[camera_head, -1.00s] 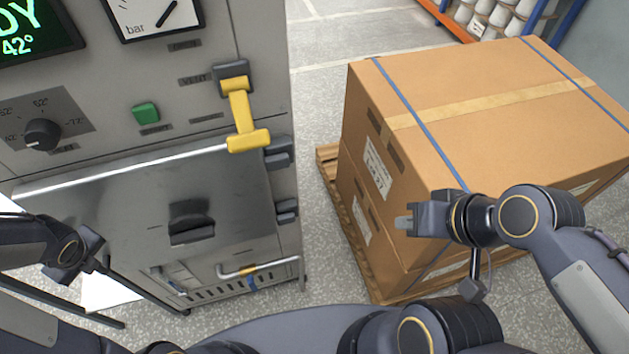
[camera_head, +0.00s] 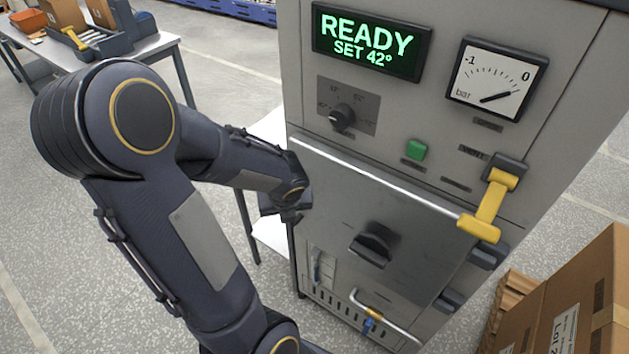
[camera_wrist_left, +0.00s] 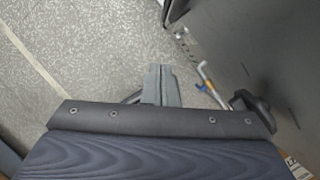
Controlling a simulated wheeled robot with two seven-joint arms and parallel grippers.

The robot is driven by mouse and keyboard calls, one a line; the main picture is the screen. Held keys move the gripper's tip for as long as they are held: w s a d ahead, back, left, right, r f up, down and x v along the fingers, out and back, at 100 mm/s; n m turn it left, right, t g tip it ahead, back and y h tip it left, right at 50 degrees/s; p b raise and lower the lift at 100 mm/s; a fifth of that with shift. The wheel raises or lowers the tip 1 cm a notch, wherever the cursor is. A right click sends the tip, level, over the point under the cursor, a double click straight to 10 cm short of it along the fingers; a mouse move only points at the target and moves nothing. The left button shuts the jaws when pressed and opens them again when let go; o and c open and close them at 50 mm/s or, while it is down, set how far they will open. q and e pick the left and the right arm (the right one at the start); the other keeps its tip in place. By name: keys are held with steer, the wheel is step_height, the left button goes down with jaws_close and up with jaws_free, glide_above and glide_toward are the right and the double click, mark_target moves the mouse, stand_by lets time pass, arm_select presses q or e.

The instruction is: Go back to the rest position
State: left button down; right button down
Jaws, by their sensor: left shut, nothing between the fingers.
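My left gripper (camera_head: 288,214) hangs at the end of my left arm, in front of the left edge of the grey machine (camera_head: 345,205) in the head view. In the left wrist view its fingers (camera_wrist_left: 162,84) are together with nothing between them. The floor shows beyond them, and the dark machine front is to their right. I cannot tell the exact gap to the machine. My right gripper is outside both current views.
The machine has a lit READY display (camera_head: 366,42), a gauge (camera_head: 494,78), a green button (camera_head: 416,150), a yellow handle (camera_head: 488,208) and a dark knob (camera_head: 372,246). Cardboard boxes (camera_head: 572,300) stand at the lower right. A table (camera_head: 150,46) stands at the back left. Floor between is clear.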

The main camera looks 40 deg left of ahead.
arm_select(q)
steer(key=shift+d+r, duration=0.1)
steer(key=s+d+r+n+t+h+b, duration=0.1)
steer(key=s+d+r+n+h, duration=0.2)
steer(key=d+n, duration=0.6)
steer(key=s+d+r+n+t+h+b, duration=0.1)
steer(key=s+d+r+n+h, duration=0.3)
steer(key=d+n, duration=0.6)
step_height(320, 180, up, 2)
steer(key=s+n+t, duration=0.1)
steer(key=n, duration=0.7)
steer(key=shift+b, duration=0.3)
steer(key=shift+d, duration=0.1)
